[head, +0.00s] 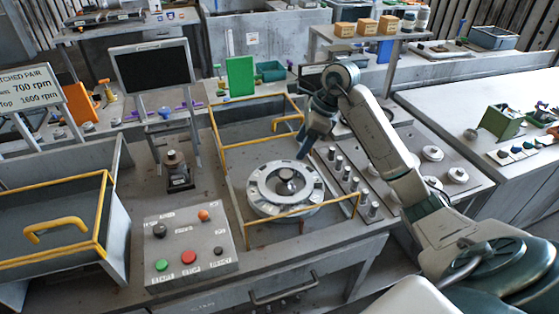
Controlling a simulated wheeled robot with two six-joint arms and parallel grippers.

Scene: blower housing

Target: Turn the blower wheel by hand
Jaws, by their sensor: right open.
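The blower wheel (262,193) appears as a pale round ring with a dark hub in its middle. It lies flat in the grey housing (237,150) with yellow rails, near the centre of the head view. My right arm comes in from the right, and my right gripper (303,151) points down just above and behind the wheel's far right edge in the picture. The gripper looks apart from the wheel and holds nothing that I can see. It is open, though its fingers are small and dark here. My left gripper is not in view.
A control box (188,265) with coloured buttons stands front left of the wheel. A yellow-railed bin (75,262) is at the far left. A plate with several upright pegs (355,184) lies right of the housing. A dark screen (152,66) stands behind.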

